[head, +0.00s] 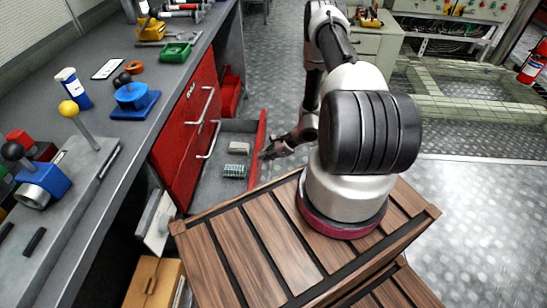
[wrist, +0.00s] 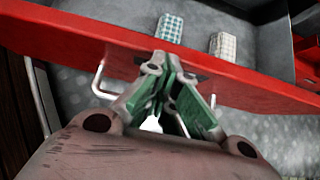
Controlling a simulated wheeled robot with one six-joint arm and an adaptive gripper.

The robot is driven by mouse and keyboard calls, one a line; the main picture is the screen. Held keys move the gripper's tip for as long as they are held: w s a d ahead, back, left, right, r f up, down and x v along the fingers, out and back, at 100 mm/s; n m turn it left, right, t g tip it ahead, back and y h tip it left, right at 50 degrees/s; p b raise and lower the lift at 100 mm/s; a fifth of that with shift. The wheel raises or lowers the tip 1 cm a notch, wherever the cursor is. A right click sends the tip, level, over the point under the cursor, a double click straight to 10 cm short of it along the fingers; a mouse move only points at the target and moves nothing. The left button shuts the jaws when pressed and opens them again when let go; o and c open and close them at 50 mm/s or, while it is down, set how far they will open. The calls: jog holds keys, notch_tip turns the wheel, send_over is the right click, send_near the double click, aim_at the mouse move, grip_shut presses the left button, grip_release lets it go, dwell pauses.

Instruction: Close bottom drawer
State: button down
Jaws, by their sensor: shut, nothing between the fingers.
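The bottom drawer (head: 261,143) of the red cabinet (head: 188,128) is pulled out, its front panel standing well away from the cabinet. Two small boxes lie inside: a pale one (head: 239,147) and a green-patterned one (head: 234,171). My gripper (head: 265,155) is on the outer side of the drawer front, close to its top edge. In the wrist view, the shut, empty fingers (wrist: 168,68) overlap the red drawer front (wrist: 85,37); I cannot tell whether they touch it. A metal handle (wrist: 98,82) on the front shows left of the fingers.
The upper drawers with metal handles (head: 207,105) look closed. A red bin (head: 230,92) stands behind the open drawer. The grey workbench (head: 130,135) above carries levers and tools. My arm stands on a slatted wooden box (head: 250,250). Metal floor (head: 275,80) is clear beyond the drawer.

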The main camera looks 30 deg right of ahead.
jog(key=w+a, duration=1)
jog(key=a, duration=0.5)
jog(key=s+d+f+v, duration=0.1)
jog(key=d+f+v, duration=0.1)
jog(key=v, duration=1)
jog(key=s+a+m, duration=0.1)
jog(key=s+a, duration=0.5)
jog(key=s, duration=0.6)
jog(key=w+a+f+n, duration=0.1)
jog(key=w+a+f, duration=0.5)
jog(key=a, duration=0.3)
jog(key=shift+w+a+f, duration=0.15)
jog(key=shift+a+f, duration=0.2)
jog(key=shift+f, duration=0.1)
